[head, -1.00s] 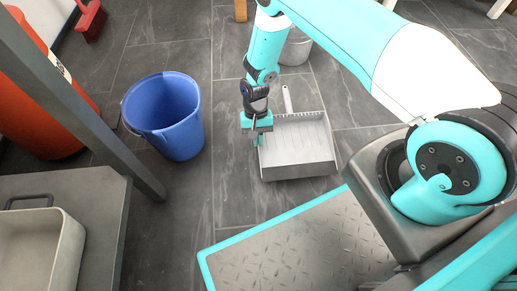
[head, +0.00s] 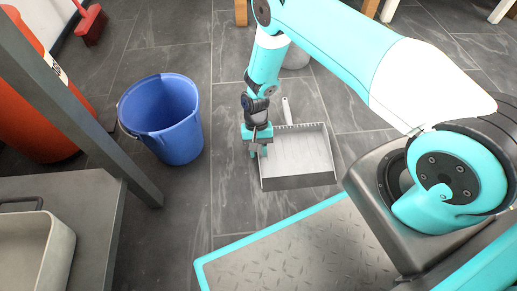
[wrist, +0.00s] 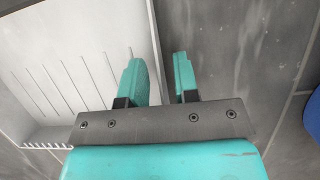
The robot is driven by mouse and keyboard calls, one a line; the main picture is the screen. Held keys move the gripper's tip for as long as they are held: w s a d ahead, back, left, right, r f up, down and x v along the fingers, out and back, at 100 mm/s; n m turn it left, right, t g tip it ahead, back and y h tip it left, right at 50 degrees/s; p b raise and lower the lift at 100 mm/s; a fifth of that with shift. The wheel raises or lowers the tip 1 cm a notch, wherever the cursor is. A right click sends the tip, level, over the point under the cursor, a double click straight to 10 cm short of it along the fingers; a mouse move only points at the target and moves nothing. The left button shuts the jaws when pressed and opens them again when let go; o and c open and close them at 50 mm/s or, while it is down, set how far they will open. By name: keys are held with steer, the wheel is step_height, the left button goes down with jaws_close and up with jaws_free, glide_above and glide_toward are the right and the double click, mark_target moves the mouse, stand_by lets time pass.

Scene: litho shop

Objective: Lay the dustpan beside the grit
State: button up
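The dustpan (head: 297,153) is a pale grey, shallow pan with a toothed back edge and a handle (head: 287,111) pointing away from me. In the head view it is right of the blue bucket, low over or on the floor; I cannot tell which. My gripper (head: 258,151) points down at its left side wall. In the wrist view the dustpan (wrist: 75,55) fills the left side. I see no grit.
The blue bucket (head: 166,135) stands left of the dustpan. A grey bench (head: 95,200) with a pale tray (head: 62,250) is at lower left. An orange-red container (head: 35,120) and a red brush (head: 90,25) are at upper left. Dark tiled floor is clear between bucket and dustpan.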

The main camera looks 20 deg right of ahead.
steer(key=shift+r, duration=0.1)
steer(key=w+a+r+n+t+p, duration=0.1)
steer(key=w+r+p, duration=0.25)
steer(key=r, duration=0.95)
steer(key=w+a+r+n+p, duration=0.1)
steer(key=w+r+p, duration=0.25)
steer(key=r, duration=0.95)
steer(key=s+a+r+n+t+y, duration=0.1)
steer(key=s+r+n, duration=0.15)
steer(key=r, duration=0.55)
steer(key=s+a+r+n+t, duration=0.1)
steer(key=s+r, duration=0.3)
steer(key=r, duration=0.3)
steer(key=s+r+n+y, duration=0.1)
steer(key=s+r+n, duration=0.1)
steer(key=s+r, duration=0.5)
steer(key=s+r+n+t, duration=0.1)
steer(key=s+r+n, duration=0.2)
steer(key=s, duration=0.9)
step_height(320, 180, up, 4)
steer(key=shift+a+f+y, duration=0.15)
steer(key=shift+y, duration=0.25)
